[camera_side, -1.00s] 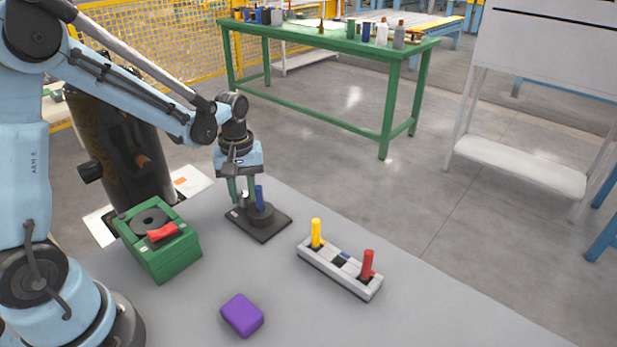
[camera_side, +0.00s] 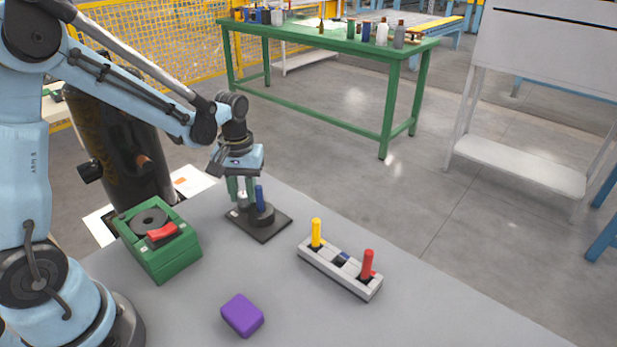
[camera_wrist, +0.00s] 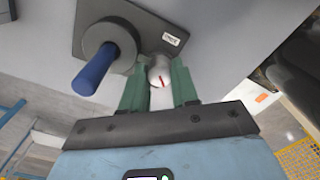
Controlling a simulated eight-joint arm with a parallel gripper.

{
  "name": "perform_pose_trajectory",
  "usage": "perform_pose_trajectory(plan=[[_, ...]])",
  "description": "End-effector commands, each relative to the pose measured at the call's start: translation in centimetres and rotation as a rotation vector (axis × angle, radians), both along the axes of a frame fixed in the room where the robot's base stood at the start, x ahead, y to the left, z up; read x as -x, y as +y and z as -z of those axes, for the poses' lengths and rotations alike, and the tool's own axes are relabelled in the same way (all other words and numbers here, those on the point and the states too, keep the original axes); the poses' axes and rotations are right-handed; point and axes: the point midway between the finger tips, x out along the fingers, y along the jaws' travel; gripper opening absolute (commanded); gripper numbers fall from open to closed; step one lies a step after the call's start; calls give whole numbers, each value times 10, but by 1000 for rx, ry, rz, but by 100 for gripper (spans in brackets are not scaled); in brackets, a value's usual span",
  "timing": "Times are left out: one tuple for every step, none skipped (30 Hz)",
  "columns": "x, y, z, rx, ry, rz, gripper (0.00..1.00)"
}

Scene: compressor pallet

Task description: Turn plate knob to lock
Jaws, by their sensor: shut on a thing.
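The dark plate (camera_side: 268,230) lies flat on the grey table. A round dark base with an upright blue peg (camera_side: 260,195) stands on it; the blue peg also shows in the wrist view (camera_wrist: 95,70). The plate knob (camera_wrist: 160,75) is a small white round knob with a red line across its face, beside the dark round base. My gripper (camera_side: 241,198) is over the plate with its green fingers pointing down. In the wrist view my gripper (camera_wrist: 159,86) has its two fingers on either side of the knob, shut on it. The knob's lower part is hidden between the fingers.
A green box (camera_side: 160,255) with a red handle stands at left. A grey rack (camera_side: 318,262) holds a yellow peg (camera_side: 316,233) and a red peg (camera_side: 367,265). A purple block (camera_side: 242,315) lies in front. The table's right part is clear.

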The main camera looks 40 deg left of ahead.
Motion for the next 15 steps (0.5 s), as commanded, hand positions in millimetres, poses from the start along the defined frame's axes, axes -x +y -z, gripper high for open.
perform_pose_trajectory(plan=[[0, 0, 0, -1, 0, 0, 0], [0, 0, 0, -1, 0, -1, 31], [0, 0, 0, -1, 0, -1, 37], [0, 0, 0, -1, 0, -1, 41], [0, 0, 0, -1, 0, -1, 46], [0, 0, 0, -1, -1, -1, 52], [0, 0, 0, 0, 0, -1, 55], [0, 0, 0, 0, 0, -1, 55], [0, 0, 0, 1, -1, -1, 55], [0, 0, 0, 1, -1, -1, 55], [0, -1, 0, 2, -1, -1, 55], [0, -1, 0, 2, -1, 0, 55], [0, -1, 0, 2, 0, -1, 55], [0, -1, 0, 3, -1, -3, 55], [0, -1, 0, 3, -1, -8, 55]])
